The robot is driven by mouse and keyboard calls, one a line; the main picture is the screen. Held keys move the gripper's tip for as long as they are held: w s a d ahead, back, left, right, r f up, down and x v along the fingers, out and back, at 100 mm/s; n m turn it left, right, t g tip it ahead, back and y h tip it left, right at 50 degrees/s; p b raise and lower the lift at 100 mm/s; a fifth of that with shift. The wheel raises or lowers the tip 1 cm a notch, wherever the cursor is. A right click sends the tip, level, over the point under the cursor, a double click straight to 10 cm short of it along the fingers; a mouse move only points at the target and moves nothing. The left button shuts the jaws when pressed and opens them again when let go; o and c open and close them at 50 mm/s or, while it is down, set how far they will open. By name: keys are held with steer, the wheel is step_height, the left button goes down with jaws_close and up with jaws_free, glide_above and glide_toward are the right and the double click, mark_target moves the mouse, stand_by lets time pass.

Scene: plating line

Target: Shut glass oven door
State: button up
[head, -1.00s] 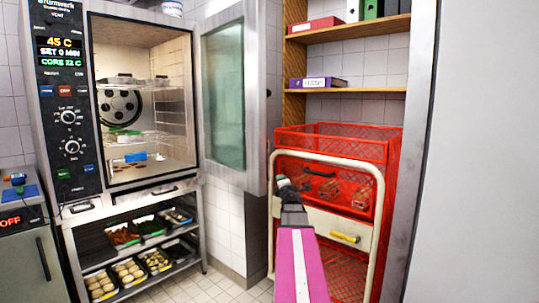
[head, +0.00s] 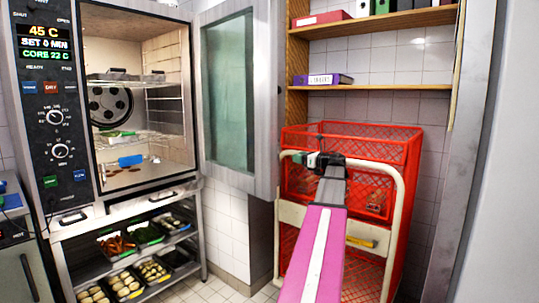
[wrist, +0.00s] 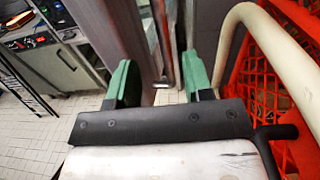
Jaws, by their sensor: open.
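The glass oven door (head: 228,95) stands wide open in the head view, swung out to the right of the oven (head: 140,95). It has a grey metal frame and a tall glass pane. My gripper (head: 318,160) is just right of the door's outer edge in the picture, in front of the red cart. In the wrist view my gripper (wrist: 160,85) has its two green fingers apart. The door's metal edge (wrist: 125,40) appears beyond and between the fingers there. I cannot tell whether a finger touches it.
A red mesh cart (head: 350,135) with a cream tubular handle (head: 398,215) stands close on the right of my gripper. Wooden shelves (head: 380,88) are behind it. A rack with food trays (head: 125,240) is under the oven. Tiled floor (head: 215,292) shows at the bottom.

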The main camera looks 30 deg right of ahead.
steer(key=x, duration=1.1)
steer(key=shift+a, duration=0.1)
jaws_close()
